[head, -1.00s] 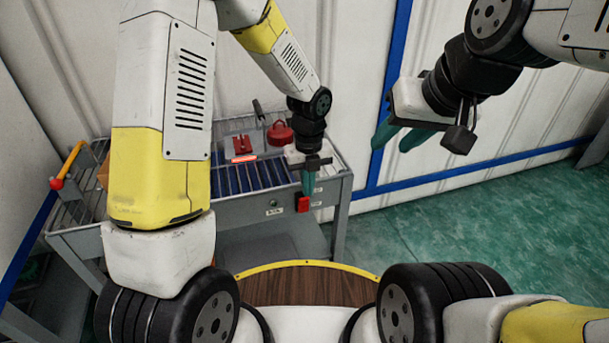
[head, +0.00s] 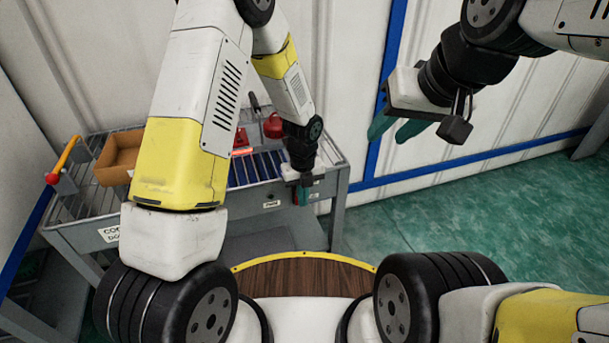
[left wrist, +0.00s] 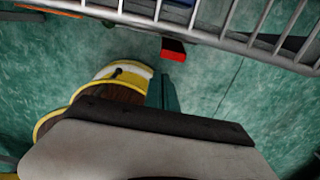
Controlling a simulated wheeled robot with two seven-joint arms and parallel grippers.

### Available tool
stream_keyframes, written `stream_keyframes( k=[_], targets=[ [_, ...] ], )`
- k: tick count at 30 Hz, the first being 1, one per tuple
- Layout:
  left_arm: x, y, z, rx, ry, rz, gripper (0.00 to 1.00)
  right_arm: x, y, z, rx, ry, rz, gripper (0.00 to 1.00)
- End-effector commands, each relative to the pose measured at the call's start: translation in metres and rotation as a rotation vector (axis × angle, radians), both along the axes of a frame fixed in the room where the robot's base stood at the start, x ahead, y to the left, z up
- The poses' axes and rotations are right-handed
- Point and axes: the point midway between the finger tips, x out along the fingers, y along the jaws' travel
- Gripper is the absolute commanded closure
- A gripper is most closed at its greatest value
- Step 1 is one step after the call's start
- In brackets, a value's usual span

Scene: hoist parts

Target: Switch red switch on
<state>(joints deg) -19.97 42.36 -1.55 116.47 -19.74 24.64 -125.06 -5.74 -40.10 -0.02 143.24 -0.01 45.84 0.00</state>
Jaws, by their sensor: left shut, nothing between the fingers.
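The red switch (head: 297,198) is on the front side of the grey cart near its right end. My left gripper (head: 307,193) is shut and empty, right in front of the switch, and hides most of it. In the left wrist view, the switch (left wrist: 173,48) is a red block with a black side, just below the cart's rail. The shut teal fingertips (left wrist: 161,92) point toward it, with a small gap in the picture; contact cannot be told. My right gripper (head: 397,128) is open and empty, raised at the right, away from the cart.
The grey cart (head: 75,235) has a wire rail and blue slats. A brown box (head: 118,158), a red-ended yellow handle (head: 65,160) and a red hook part (head: 273,126) are on it. Green floor (head: 450,205) is clear at right.

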Motion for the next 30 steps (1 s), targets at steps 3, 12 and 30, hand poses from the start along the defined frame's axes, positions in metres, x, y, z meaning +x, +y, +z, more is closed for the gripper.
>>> stream_keyframes(
  k=[3, 12, 30],
  targets=[
    [0.011, 0.004, 0.004, 0.000, 0.002, 0.003, 1.00, 0.000, 0.000, 0.000, 0.000, 0.000, 0.000, 0.64],
    [0.018, 0.007, 0.007, 0.001, 0.003, 0.000, 1.00, 0.000, 0.000, 0.000, 0.000, 0.000, 0.000, 0.64],
    [0.031, 0.011, 0.013, -0.044, 0.133, 0.004, 1.00, 0.000, 0.000, 0.000, 0.000, 0.000, 0.000, 0.64]
  ],
)
